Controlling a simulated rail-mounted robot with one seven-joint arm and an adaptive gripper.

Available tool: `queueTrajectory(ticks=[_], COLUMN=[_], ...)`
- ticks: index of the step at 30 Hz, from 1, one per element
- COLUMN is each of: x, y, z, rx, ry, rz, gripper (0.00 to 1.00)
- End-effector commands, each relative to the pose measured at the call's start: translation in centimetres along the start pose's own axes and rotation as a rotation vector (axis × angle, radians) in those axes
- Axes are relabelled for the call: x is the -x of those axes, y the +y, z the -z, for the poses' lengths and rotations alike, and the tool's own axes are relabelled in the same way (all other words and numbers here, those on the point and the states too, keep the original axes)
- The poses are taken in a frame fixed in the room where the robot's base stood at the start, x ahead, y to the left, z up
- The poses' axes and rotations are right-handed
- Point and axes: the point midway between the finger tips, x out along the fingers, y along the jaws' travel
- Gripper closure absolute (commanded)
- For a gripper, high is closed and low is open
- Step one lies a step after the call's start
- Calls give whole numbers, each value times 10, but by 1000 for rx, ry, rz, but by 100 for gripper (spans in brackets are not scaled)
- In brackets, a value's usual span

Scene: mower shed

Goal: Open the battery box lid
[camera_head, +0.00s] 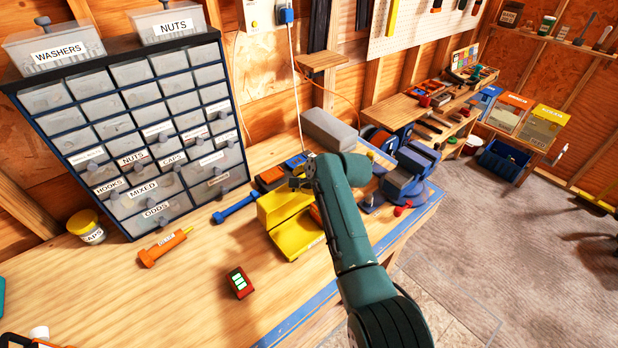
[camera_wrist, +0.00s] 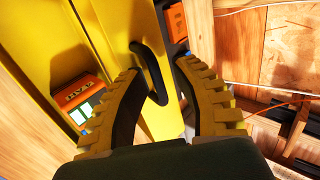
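In the wrist view, a curved black handle (camera_wrist: 151,68) sits on a yellow panel (camera_wrist: 110,30). The two ribbed fingers of my gripper (camera_wrist: 162,68) stand apart on either side of the handle, with a gap on the right. An orange battery (camera_wrist: 86,97) shows beyond the panel's left edge. How far the lid is open is hard to tell.
A drawer cabinet (camera_head: 150,130) stands at the left. A blue vise (camera_head: 408,178) is right of my arm. The front of the bench is mostly clear.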

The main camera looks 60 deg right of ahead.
Motion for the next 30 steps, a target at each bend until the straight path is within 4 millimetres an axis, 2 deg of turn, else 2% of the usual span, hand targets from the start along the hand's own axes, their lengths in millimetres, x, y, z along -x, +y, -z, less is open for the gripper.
queueTrajectory(ticks=[5,12,16,21,30], x=[24,86,107,117,117], y=[2,0,0,0,0], z=[0,1,1,0,0], rx=[0,1,-1,0,0], ry=[2,3,3,1,1], rz=[1,4,3,1,1], gripper=[72,72,72,72,72])
